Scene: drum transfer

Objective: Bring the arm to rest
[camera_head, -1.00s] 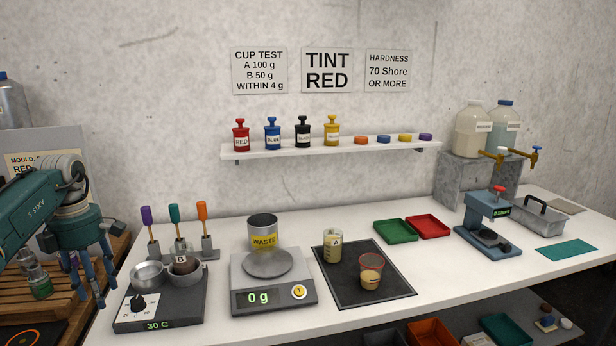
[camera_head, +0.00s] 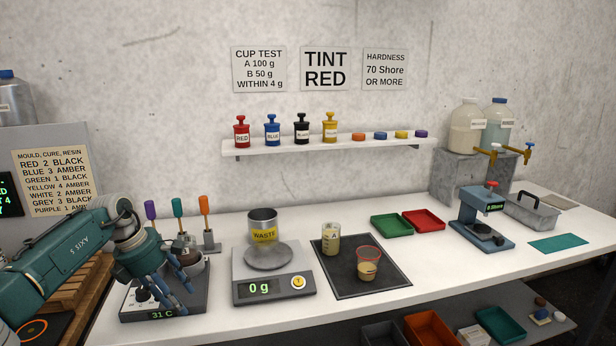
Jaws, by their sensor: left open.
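My left arm comes in from the left. Its gripper (camera_head: 178,290) is open and empty, with the fingers in front of the hot plate (camera_head: 190,303) at the bench's left end. From this view I cannot tell whether the fingers touch the plate. The plate's display reads 31 C. My right gripper is not in view.
Three coloured-handled tools (camera_head: 178,208) stand behind the plate. Two cups (camera_head: 367,268) stand on a dark mat (camera_head: 345,288). The bench front (camera_head: 420,280) is clear.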

